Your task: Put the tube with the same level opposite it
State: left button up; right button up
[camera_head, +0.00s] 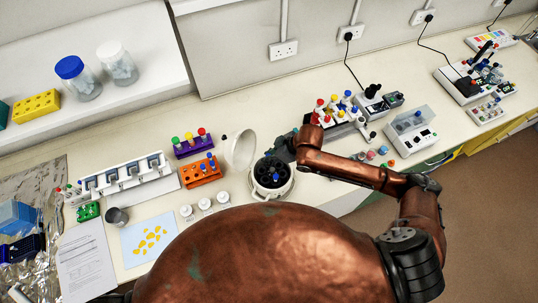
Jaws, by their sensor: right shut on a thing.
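The small white centrifuge (286,190) stands open at the middle of the bench, its round lid (240,150) tipped up at the left. Its dark rotor shows, with a blue-capped tube (275,176) in it. My right gripper (272,155) is at the back rim of the bowl, shut on a tube that is mostly hidden; its liquid level cannot be read. The orange rack (201,173) left of the centrifuge holds blue-capped tubes, too small to compare levels. My left gripper is not in view.
A purple rack (193,145) with coloured-cap tubes stands behind the orange rack. Several white-lidded jars (204,205) stand front left of the centrifuge. A tube rack (330,112) and a device with a clear cover (411,130) lie right, near my right arm.

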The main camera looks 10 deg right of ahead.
jog(key=shift+f, duration=0.3)
jog(key=shift+f, duration=0.3)
jog(key=o, duration=0.9)
jog(key=v, duration=1.2)
jog(key=shift+a+f, duration=0.1)
